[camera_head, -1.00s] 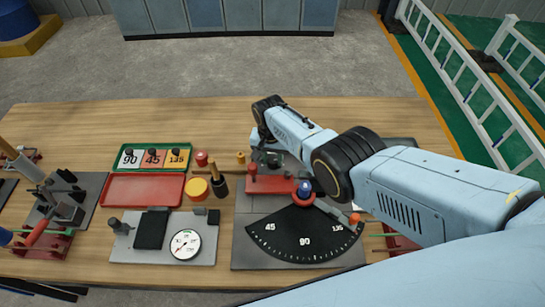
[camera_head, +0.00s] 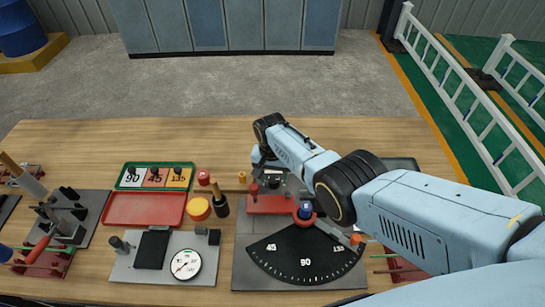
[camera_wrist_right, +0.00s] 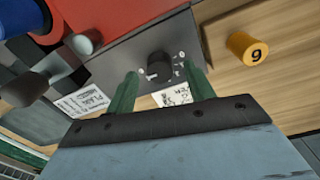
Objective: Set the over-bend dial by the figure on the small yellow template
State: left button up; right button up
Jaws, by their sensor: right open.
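The over-bend dial, a black round knob (camera_wrist_right: 158,66) on a dark grey plate with small marks around it, shows in the right wrist view. My right gripper (camera_wrist_right: 160,82) is open, its two green fingers on either side of the knob in the picture; I cannot tell whether they touch it. The small yellow template (camera_wrist_right: 247,48), a short cylinder, stands on the wood to the right of the plate. Its figure looks like a 9 from here. It also shows in the head view (camera_head: 242,177). There my right arm hides the dial. My left gripper is not in view.
The bender's black angle fan (camera_head: 305,252) lies in front of the right arm. A red tray (camera_head: 144,209), a green-rimmed tray of number cards (camera_head: 154,187) and a plate with a gauge (camera_head: 186,264) are to the left. The table's back strip (camera_head: 150,140) is clear.

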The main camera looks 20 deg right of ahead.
aim_at(273, 179)
notch_tip(273, 179, up, 6)
jog(key=p, duration=0.2)
jog(key=shift+w+a+p, duration=0.1)
jog(key=shift+p, duration=0.3)
jog(key=shift+a+r, duration=0.1)
jog(key=shift+r, duration=2.85)
